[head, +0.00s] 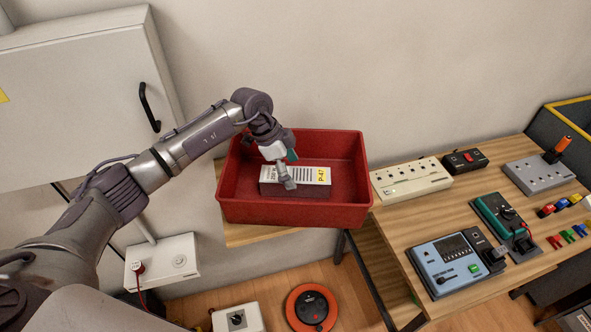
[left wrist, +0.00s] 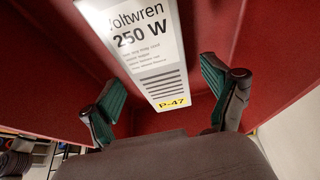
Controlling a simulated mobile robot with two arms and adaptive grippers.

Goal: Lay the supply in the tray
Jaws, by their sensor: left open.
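The supply (head: 304,177) is a grey box with a white label and a yellow "P-47" mark. It lies in the red tray (head: 341,214), which stands on the wooden bench. In the left wrist view the supply (left wrist: 150,50) shows its label "250 W", with the red tray wall (left wrist: 280,50) around it. My left gripper (head: 284,170) is over the tray, just above the supply. In the left wrist view its green-padded fingers (left wrist: 165,98) are spread wide, with the supply's end between and beyond them. They do not appear to grip it. My right gripper is not in view.
A white socket strip (head: 411,179) stands right of the tray, with a small black box (head: 465,161) behind it. A blue meter (head: 447,262) and a green meter (head: 499,222) lie farther right. A grey cabinet (head: 75,90) is at the left. A cable reel (head: 311,307) is below.

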